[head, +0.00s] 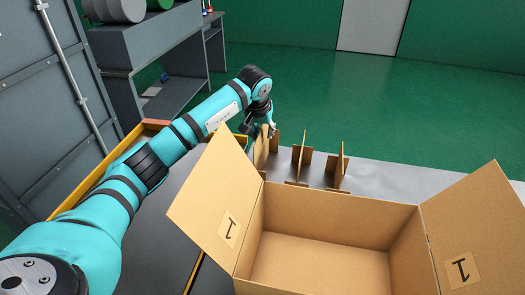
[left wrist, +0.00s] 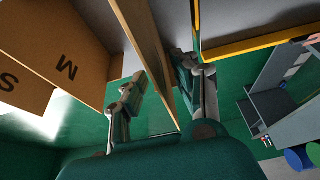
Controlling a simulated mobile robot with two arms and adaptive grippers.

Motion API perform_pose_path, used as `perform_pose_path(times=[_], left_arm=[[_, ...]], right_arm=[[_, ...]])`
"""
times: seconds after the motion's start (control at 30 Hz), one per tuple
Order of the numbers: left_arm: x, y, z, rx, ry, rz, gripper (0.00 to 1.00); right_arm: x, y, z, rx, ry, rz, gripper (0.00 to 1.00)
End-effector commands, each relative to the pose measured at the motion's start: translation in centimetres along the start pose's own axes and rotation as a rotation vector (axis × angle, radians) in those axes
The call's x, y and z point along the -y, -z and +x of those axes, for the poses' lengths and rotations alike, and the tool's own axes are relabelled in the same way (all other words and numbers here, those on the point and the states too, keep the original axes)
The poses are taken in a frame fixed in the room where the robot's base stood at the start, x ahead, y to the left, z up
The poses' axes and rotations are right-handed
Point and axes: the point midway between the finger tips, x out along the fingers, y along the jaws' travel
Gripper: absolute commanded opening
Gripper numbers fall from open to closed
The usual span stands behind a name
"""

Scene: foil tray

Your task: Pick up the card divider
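The card divider (head: 301,160) is a set of crossed brown cardboard panels. It stands upright on the grey table just behind the open box. My left gripper (head: 268,130) is at the divider's left end panel, with its fingers pointing down. In the left wrist view one divider panel (left wrist: 150,45) runs between the two fingers of my left gripper (left wrist: 158,82). The fingers are spread, and a strip of green floor shows between the left finger and the panel. The divider's lower part is partly hidden by the box. My right gripper is not in view.
A large open cardboard box (head: 330,213) with raised flaps stands in front of the divider. A yellow-edged grey surface (head: 110,165) lies under my left arm. A grey shelf unit (head: 150,55) stands at the back left. Grey tabletop (head: 400,180) is clear right of the divider.

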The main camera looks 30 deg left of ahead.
Motion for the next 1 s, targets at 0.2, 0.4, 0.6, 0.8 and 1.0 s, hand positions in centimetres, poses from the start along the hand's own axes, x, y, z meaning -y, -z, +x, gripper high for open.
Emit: perform_pose_path(times=[0.2, 0.4, 0.6, 0.8, 1.0], left_arm=[[0.0, 0.4, 2.9, 0.007, -0.002, -0.002, 0.3], [0.1, 0.5, 4.7, 0.002, -0.001, 0.0, 0.3], [0.1, 0.5, 4.8, 0.001, 0.0, 0.001, 0.3], [0.1, 0.4, 4.9, 0.001, 0.0, 0.001, 0.3], [0.1, 0.4, 4.9, 0.002, 0.0, 0.0, 0.21]], right_arm=[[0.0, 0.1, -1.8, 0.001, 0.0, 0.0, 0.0], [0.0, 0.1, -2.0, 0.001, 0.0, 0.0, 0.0], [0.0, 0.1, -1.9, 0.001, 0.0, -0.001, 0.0], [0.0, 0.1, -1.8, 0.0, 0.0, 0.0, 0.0], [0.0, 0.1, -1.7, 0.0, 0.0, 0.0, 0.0]])
